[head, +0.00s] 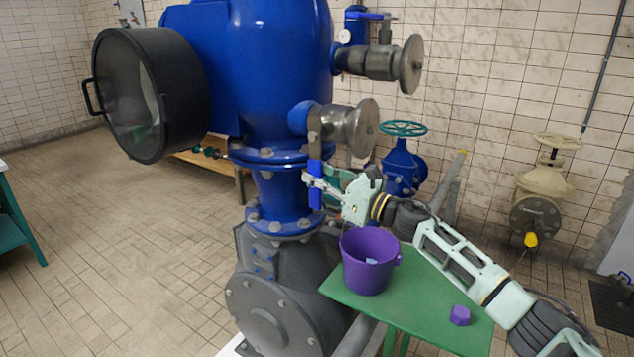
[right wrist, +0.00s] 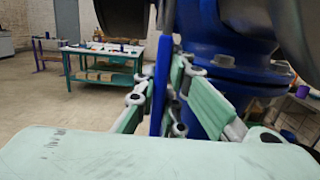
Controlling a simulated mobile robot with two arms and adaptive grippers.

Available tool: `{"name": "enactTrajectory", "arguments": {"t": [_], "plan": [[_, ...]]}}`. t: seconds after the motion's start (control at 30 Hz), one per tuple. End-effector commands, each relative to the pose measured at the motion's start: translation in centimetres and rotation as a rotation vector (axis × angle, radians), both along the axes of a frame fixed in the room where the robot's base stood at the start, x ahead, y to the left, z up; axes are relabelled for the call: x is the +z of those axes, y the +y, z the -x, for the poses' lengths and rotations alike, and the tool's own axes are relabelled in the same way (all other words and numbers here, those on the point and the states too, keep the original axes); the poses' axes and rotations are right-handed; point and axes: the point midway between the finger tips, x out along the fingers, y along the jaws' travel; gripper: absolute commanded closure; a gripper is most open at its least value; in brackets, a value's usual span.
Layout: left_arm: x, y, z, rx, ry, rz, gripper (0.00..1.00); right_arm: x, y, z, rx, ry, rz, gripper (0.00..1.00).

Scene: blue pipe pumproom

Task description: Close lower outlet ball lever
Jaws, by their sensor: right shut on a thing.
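The lower outlet ball valve (head: 350,130) is a grey metal body with a round flange on the side of the big blue vessel. Its lever hangs straight down, with a grey metal upper part and a blue sleeve (head: 315,198). My right gripper (head: 316,183) is shut on the blue sleeve, below the valve. In the right wrist view the blue lever (right wrist: 161,85) stands upright between the two pale green fingers (right wrist: 165,100). The exact finger contact is partly hidden. My left gripper is not in view.
An upper valve (head: 380,62) with a blue lever sits above. A purple bucket (head: 368,265) and a purple cap (head: 460,315) stand on a green table (head: 420,290) below my right arm. A green handwheel (head: 403,128) is behind.

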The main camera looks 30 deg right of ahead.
Motion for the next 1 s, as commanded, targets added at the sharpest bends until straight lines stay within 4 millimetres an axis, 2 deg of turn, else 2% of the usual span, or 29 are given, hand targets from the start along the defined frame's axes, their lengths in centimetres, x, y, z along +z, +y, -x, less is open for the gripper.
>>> {"name": "enactTrajectory", "arguments": {"t": [0.03, 0.23, 0.63, 0.77, 1.0], "plan": [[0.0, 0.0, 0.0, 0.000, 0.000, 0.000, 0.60, 0.4, -0.1, -0.1, -0.003, -0.006, -0.001, 0.88], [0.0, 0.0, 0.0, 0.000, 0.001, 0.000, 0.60, 0.3, -0.1, 0.0, -0.003, -0.004, -0.001, 0.71], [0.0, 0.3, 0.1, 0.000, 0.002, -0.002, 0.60, 0.0, -0.4, 0.4, -0.003, 0.000, 0.000, 0.71], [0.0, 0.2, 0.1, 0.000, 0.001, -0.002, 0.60, -0.3, -1.2, 1.8, -0.004, 0.001, 0.000, 0.71], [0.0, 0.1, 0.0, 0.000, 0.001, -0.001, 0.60, -1.0, -3.3, 5.5, -0.001, 0.002, 0.002, 0.71]]}}
